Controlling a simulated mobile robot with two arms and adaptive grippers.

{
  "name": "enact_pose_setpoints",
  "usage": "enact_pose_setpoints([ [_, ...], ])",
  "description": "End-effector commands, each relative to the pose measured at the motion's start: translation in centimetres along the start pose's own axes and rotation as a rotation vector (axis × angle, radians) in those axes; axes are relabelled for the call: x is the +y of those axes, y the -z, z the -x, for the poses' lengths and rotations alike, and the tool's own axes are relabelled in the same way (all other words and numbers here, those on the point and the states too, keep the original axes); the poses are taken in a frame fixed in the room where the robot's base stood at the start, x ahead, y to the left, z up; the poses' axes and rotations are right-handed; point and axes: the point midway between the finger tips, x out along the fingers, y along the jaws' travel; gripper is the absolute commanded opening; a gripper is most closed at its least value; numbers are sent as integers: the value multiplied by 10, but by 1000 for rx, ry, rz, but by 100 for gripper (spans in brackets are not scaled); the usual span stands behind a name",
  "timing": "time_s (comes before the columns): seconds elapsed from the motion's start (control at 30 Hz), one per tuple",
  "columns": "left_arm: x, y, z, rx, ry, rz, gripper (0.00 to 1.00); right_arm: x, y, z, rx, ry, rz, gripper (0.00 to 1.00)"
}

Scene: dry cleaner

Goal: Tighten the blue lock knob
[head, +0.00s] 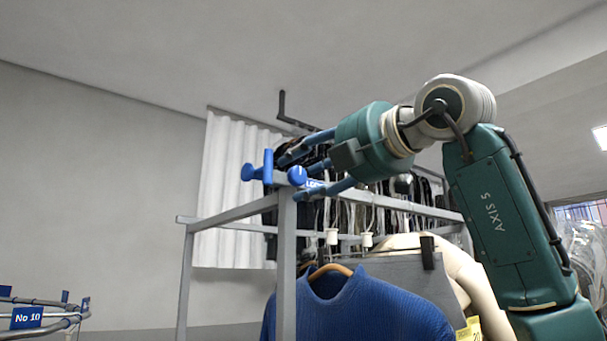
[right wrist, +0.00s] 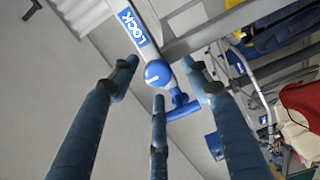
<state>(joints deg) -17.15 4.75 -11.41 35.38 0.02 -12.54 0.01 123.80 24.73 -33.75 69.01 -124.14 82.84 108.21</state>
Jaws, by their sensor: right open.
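The blue lock knob (head: 297,176) is round with a white mark. It sits at the top of a grey rail post, beside a blue label that reads LOCK in the right wrist view (right wrist: 135,28). My right gripper (head: 293,172) comes in from the right with its blue fingers spread open around the knob. In the right wrist view the knob (right wrist: 157,74) lies between the three fingertips (right wrist: 158,78), with gaps visible at the sides. I cannot tell whether the lower finger touches it. A blue T-shaped handle (head: 267,168) sticks out just left of the knob. My left gripper is out of view.
A grey rack frame (head: 230,213) carries dark garments in plastic (head: 345,215). A blue sweater (head: 355,308) hangs below the knob in front of a pale mannequin (head: 462,275). Another rail with a No 10 tag (head: 27,318) is at lower left. Free space lies left of the rack.

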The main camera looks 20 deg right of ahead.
Motion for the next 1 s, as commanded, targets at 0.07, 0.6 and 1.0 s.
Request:
enact_pose_setpoints([
  [0.07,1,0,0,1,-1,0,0,2,0,11,0,-4,1,48],
  [0.6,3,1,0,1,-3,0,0,0,2,107,1,1,1,48],
  [1.0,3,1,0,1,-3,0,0,-1,2,114,2,3,1,48],
])
